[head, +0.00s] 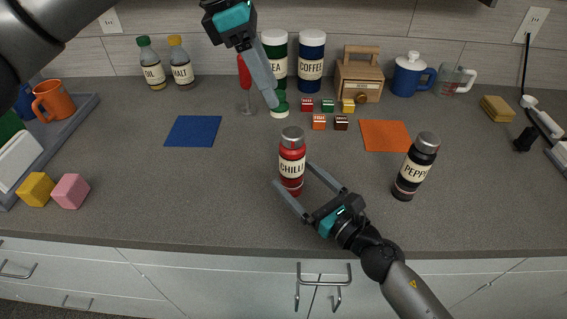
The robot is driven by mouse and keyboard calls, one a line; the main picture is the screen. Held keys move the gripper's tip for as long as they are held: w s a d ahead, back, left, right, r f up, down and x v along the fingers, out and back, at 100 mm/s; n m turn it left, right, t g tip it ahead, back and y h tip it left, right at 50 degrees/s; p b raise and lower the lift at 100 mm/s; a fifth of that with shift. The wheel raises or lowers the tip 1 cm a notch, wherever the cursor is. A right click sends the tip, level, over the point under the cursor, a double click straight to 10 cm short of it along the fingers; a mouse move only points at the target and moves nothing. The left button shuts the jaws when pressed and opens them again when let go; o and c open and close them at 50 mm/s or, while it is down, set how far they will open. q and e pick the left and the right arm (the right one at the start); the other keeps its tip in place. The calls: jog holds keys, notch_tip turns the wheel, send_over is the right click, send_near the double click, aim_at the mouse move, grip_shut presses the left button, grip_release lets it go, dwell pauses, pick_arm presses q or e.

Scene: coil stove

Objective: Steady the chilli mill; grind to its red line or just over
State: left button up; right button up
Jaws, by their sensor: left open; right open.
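The red chilli mill (292,166) stands upright on the counter near the middle, with a grey cap and a cream label reading CHILLI. No red line on it can be made out. My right gripper (293,174) is open, reaching in from the lower right, with one finger on each side of the mill's lower body. I cannot tell whether the fingers touch it.
The black pepper mill (416,166) stands to the right. Blue (193,131) and orange (385,135) mats lie behind, with several small coloured boxes (319,122) between them. A small green-and-white container (280,106) stands by the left fingertips.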

aim_at(283, 165)
jog(key=shift+x, duration=2.75)
jog(key=c, duration=1.5)
